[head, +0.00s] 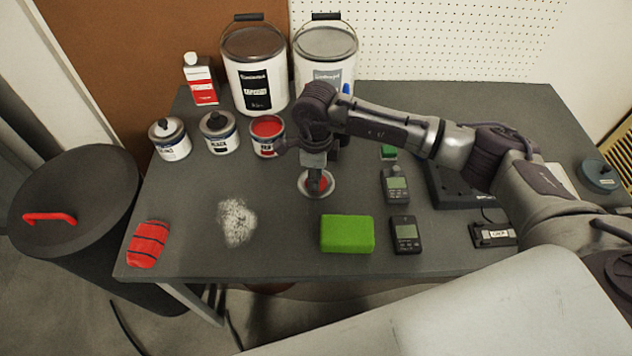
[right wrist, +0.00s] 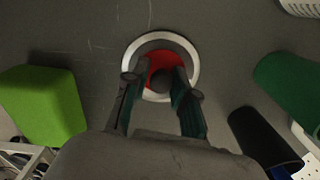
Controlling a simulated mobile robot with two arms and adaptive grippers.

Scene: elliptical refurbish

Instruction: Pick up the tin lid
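The tin lid (head: 329,187) lies on the grey table, in front of the open red paint tin (head: 267,128). It has a pale rim, a red inner area and a dark knob. In the right wrist view the lid (right wrist: 157,62) lies straight ahead with its round knob (right wrist: 160,79) in the middle. My right gripper (head: 317,188) points down over the lid. In the wrist view the right gripper's fingers (right wrist: 157,86) are apart, one on each side of the knob, with visible gaps. In the head view the gripper hides part of the lid. My left gripper is not in view.
Two lidded tins (head: 220,133) and large buckets (head: 256,70) stand behind. A green sponge (head: 347,234) and handheld meters (head: 406,234) lie nearby on the right. A red cloth roll (head: 148,244) and white powder patch (head: 237,221) lie left. The table between patch and lid is clear.

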